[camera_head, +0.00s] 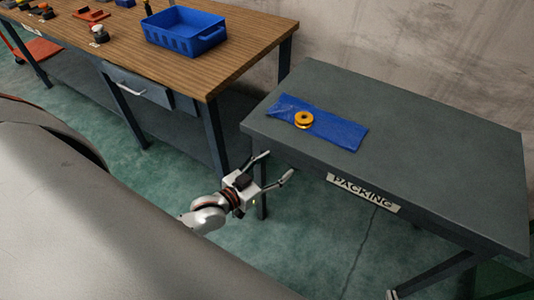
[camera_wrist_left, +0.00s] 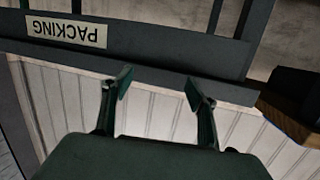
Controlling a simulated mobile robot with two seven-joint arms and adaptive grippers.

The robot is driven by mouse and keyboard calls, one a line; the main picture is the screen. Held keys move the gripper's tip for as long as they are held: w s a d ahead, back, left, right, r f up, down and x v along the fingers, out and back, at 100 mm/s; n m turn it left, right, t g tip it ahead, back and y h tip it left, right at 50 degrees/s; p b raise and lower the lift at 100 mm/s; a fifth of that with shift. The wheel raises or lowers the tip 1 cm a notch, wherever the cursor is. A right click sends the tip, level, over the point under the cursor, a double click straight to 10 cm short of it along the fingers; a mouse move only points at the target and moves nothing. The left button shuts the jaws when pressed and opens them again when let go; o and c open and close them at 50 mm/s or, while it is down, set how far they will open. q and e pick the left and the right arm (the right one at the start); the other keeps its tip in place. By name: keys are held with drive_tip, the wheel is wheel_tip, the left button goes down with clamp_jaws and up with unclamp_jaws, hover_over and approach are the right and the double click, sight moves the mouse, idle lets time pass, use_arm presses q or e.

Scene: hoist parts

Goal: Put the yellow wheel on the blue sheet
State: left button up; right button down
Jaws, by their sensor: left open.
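The yellow wheel (camera_head: 304,120) lies on the blue sheet (camera_head: 339,130), near the sheet's left part and its front edge. The sheet lies flat on the grey packing table (camera_head: 440,160). My left gripper (camera_head: 275,167) is open and empty, in front of the table's near left corner and apart from the wheel. In the left wrist view my left gripper (camera_wrist_left: 160,85) shows its two fingers spread with nothing between them. The wheel and the sheet do not show in that view. My right gripper is not in view.
A wooden workbench (camera_head: 240,55) stands at the left with a blue crate (camera_head: 184,30) and several small parts on it. A PACKING label (camera_head: 362,193) is on the packing table's front edge. The rest of the packing table's top is clear.

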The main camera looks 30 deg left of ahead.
use_arm(q)
drive_tip(key=s+d+f+g, duration=0.2)
drive_tip(key=s+f, duration=0.3)
drive_tip(key=s, duration=0.3)
drive_tip(key=s+d+f+m+g+y, duration=0.1)
drive_tip(key=s+d+f+g, duration=0.1)
drive_tip(key=s+f, duration=0.3)
drive_tip(key=s+g, duration=0.1)
drive_tip(key=s, duration=0.2)
drive_tip(key=shift+s+d+f, duration=0.15)
drive_tip(key=shift+d+f, duration=0.05)
drive_tip(key=shift+d, duration=0.15)
